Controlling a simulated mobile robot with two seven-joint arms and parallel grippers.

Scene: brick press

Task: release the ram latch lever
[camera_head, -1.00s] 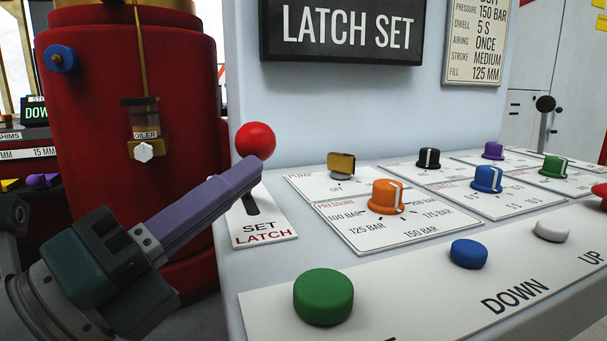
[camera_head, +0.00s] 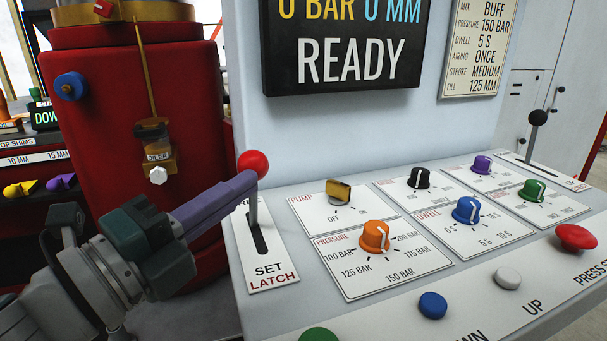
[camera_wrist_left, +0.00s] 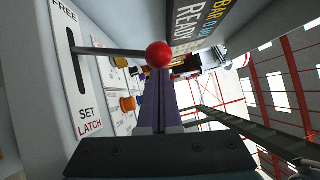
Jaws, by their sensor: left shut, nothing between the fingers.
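The ram latch lever has a red ball (camera_head: 253,163) on a thin grey shaft (camera_head: 254,208). It rises from the slot of the LATCH plate (camera_head: 270,268), toward the FREE end and away from SET. The ball shows in the left wrist view (camera_wrist_left: 158,54), where the shaft comes out of the slot near the FREE end. My left gripper (camera_head: 248,181) is shut and empty. Its purple fingers lie right against or beside the lever just below the ball; I cannot tell whether they touch. The fingers hide part of the plate's FREE lettering. My right gripper is out of view.
The display (camera_head: 342,45) reads READY. Right of the latch plate are an orange pressure knob (camera_head: 374,237), a brass pump knob (camera_head: 339,191) and other knobs. Blue (camera_head: 433,305) and red (camera_head: 575,237) buttons line the front. A red cylinder (camera_head: 120,110) stands behind my left arm.

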